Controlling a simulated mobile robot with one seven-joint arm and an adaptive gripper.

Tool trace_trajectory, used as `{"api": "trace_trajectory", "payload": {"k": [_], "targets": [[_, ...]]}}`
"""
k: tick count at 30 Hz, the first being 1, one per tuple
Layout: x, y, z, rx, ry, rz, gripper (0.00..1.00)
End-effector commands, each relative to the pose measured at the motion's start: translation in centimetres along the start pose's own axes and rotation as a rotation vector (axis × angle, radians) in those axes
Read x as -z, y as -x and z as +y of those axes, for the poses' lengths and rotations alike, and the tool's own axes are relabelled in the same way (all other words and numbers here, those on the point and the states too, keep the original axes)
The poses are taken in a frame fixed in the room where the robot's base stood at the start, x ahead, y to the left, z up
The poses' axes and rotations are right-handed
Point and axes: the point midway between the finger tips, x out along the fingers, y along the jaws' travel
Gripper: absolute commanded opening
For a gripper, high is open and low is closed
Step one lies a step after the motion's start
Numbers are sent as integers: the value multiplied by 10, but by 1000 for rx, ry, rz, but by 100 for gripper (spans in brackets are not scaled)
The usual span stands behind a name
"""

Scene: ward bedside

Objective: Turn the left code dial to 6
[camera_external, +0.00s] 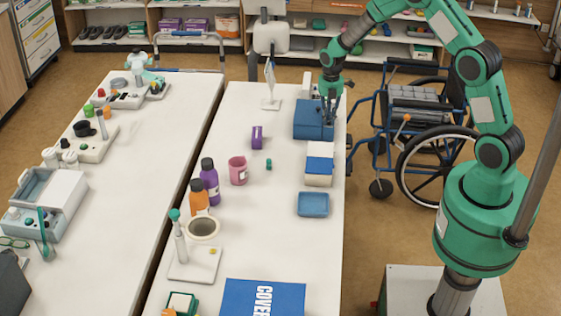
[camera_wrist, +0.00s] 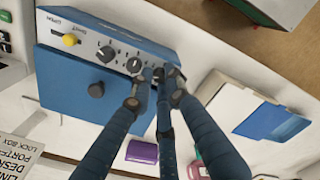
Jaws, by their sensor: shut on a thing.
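My gripper (camera_wrist: 160,77) is shut on the left code dial (camera_wrist: 173,72), at the picture-right end of the row. The fingers hide most of that dial, so its number cannot be read. My gripper (camera_external: 330,106) is above the box in the external view.
A blue-and-white box (camera_external: 319,170) and a blue tray (camera_external: 313,204) stand nearer on the table. A purple box (camera_external: 257,137) is to the left.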

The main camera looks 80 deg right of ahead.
Motion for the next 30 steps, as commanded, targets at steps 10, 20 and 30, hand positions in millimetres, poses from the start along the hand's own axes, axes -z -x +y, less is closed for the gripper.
{"api": "trace_trajectory", "payload": {"k": [10, 20, 30], "targets": [[0, 1, 1, -2, -46, 0, 0], [0, 1, 1, -1, -44, 0, 24], [0, 0, 0, -1, -16, 0, 24]]}}
